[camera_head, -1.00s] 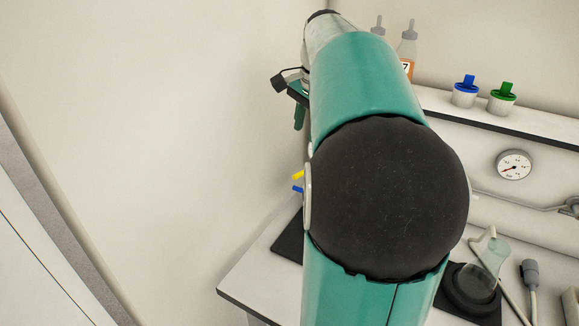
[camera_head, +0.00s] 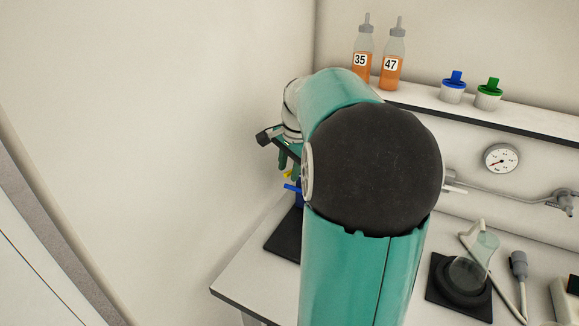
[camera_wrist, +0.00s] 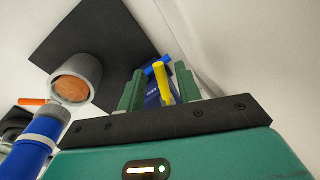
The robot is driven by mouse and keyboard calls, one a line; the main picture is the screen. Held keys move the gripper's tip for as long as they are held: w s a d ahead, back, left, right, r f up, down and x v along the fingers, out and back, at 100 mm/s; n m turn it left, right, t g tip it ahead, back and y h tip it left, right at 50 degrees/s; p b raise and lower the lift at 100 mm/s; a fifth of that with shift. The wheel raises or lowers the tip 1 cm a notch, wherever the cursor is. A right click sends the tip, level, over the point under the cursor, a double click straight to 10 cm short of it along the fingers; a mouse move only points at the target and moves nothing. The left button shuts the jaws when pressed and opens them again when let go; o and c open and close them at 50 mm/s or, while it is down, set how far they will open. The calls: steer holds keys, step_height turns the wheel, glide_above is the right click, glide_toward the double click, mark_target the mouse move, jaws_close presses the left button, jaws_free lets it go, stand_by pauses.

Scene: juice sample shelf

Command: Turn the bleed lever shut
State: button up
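A yellow lever (camera_wrist: 162,85) and a blue handle (camera_wrist: 158,68) stand by a dark blue body (camera_wrist: 152,98) in the wrist view; which one is the bleed lever I cannot tell. They also show in the head view as small yellow (camera_head: 287,174) and blue (camera_head: 292,188) bits left of my arm. My gripper (camera_wrist: 158,86) has its two green fingers apart. The yellow lever appears between them in the picture; contact is not visible. My gripper (camera_head: 288,157) is partly hidden by my arm in the head view.
A black mat (camera_wrist: 95,35) and a grey cup (camera_wrist: 77,80) show in the wrist view, with a blue cylinder (camera_wrist: 35,145) at left. The shelf (camera_head: 520,120) holds bottles (camera_head: 391,66) and capped cups (camera_head: 488,95). A gauge (camera_head: 501,158) and a pipe valve (camera_head: 563,199) are at right.

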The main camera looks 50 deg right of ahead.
jaws_close()
steer(key=shift+w, duration=0.15)
steer(key=shift+w+d+m+h, duration=0.15)
steer(key=shift+w+m, duration=0.25)
steer(key=shift+m, duration=0.65)
steer(key=shift+w+d+m+h, duration=0.15)
steer(key=shift+w+m, duration=0.3)
steer(key=shift+m, duration=0.55)
steer(key=shift+w+d+m+h, duration=0.15)
steer(key=shift+w+m, duration=0.25)
steer(key=shift+m, duration=0.65)
jaws_free()
steer(key=shift+a, duration=0.1)
